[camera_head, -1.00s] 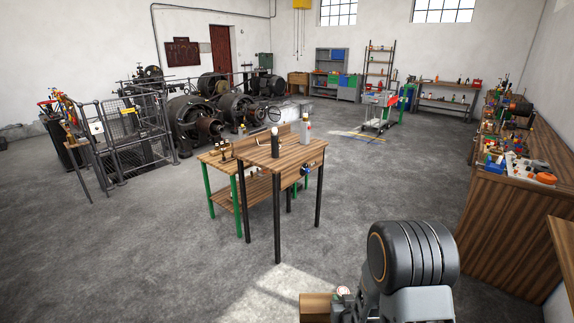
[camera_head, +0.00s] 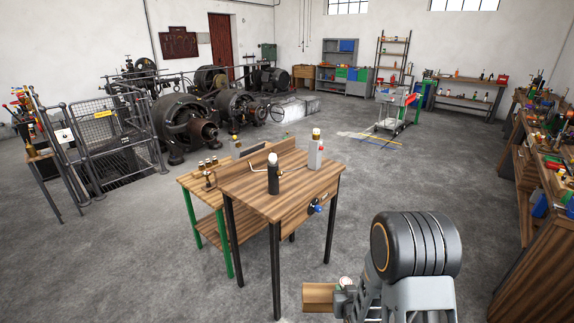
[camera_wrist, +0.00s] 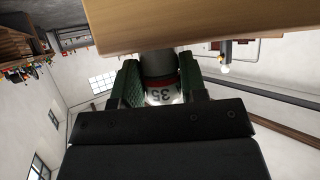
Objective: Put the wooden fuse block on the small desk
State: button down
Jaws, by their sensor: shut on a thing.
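The wooden fuse block (camera_head: 313,297) is at the bottom middle of the head view, held in my gripper (camera_head: 344,292). In the wrist view the block (camera_wrist: 205,22) spans the top, and my gripper (camera_wrist: 160,78) is shut on a dark and white round part marked "35" that meets it. The small desk (camera_head: 300,184) has a brown wooden top and black legs. It stands in the middle of the head view, beyond and left of my gripper. The block is clear of the desk.
The desk's front right part looks bare. A green-legged table (camera_head: 193,181) adjoins it at left. A cluttered bench (camera_head: 541,185) runs along the right. The floor before the desk is open.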

aim_at(295, 178)
jog(key=i, duration=0.95)
jog(key=u, duration=0.55)
